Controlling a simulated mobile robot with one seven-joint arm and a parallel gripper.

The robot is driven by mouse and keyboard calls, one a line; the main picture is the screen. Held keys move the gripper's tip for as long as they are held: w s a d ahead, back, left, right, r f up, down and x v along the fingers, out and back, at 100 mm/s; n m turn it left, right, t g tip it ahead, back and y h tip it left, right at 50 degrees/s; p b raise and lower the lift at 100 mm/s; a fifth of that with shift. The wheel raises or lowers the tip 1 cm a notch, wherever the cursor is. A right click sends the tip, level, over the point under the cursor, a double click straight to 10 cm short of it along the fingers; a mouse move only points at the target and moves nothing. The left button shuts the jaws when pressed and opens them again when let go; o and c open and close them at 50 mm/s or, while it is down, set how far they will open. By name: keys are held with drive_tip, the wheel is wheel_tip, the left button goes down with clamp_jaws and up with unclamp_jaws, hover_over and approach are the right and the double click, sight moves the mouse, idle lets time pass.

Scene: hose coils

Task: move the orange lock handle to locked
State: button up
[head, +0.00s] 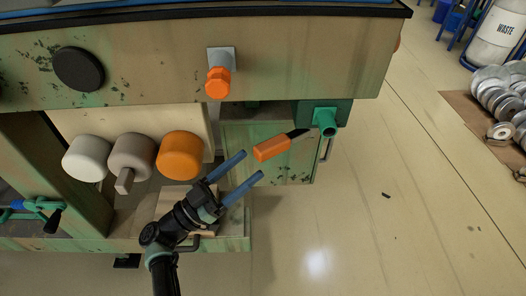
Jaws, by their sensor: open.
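The orange lock handle (271,148) is a blocky orange grip on a short dark shaft. It slants down to the left from a green fitting (327,119) below the right end of the bench. My gripper (250,166) has two blue fingers spread apart, with nothing between them. Its fingertips point up and right toward the grip, just short of its lower left end in the picture. I cannot tell the gap in depth. No lock marking is readable.
An orange knob (218,82) and a black round knob (78,68) sit on the bench's front panel. White (86,158), grey-brown (131,152) and orange (180,155) rounded cylinders are left of my gripper. Open floor (370,220) lies to the right, with a waste bin (496,38) beyond.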

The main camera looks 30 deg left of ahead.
drive_tip(key=shift+v, duration=1)
drive_tip(key=shift+c, duration=0.3)
